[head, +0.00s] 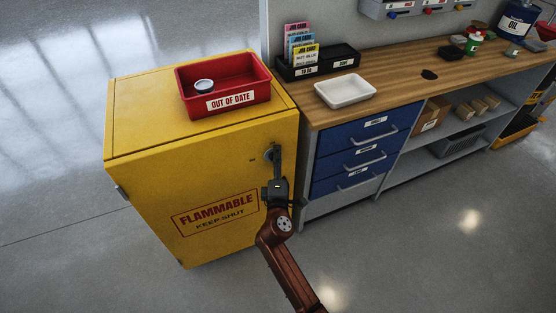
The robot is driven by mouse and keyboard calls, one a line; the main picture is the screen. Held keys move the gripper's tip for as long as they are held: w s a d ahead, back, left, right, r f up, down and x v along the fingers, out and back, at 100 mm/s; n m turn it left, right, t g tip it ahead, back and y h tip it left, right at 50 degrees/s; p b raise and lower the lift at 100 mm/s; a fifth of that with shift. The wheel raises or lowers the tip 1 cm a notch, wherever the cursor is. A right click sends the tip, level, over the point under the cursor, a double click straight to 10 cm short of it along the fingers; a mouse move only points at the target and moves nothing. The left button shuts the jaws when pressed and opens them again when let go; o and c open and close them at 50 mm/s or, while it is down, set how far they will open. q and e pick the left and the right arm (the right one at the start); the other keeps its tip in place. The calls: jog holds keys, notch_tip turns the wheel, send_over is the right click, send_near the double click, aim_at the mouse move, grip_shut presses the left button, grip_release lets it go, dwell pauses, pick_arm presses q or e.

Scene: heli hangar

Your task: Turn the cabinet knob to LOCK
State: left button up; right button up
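The yellow cabinet (150,205) stands at left with its door shut and a "FLAMMABLE KEEP SHUT" label on it. Its knob (268,154) is a small grey and dark part near the upper right of the door. My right gripper (277,160) is at the knob, its arm coming up from the bottom. Its fingers overlap the right side of the knob. I cannot tell whether they touch or grip it. The fingers and knob are too small to read the knob's setting or any LOCK mark. My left gripper is not in view.
A red "OUT OF DATE" bin (188,104) holding a small round tin (204,85) sits on the cabinet. To the right is a wooden workbench (400,75) with blue drawers (345,160) and a white tray (345,91). The floor in front is clear.

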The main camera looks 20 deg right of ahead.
jog(key=shift+d, duration=0.1)
dwell(0.3)
jog(key=o, duration=1.2)
jog(key=v, duration=0.7)
jog(key=shift+s, duration=0.25)
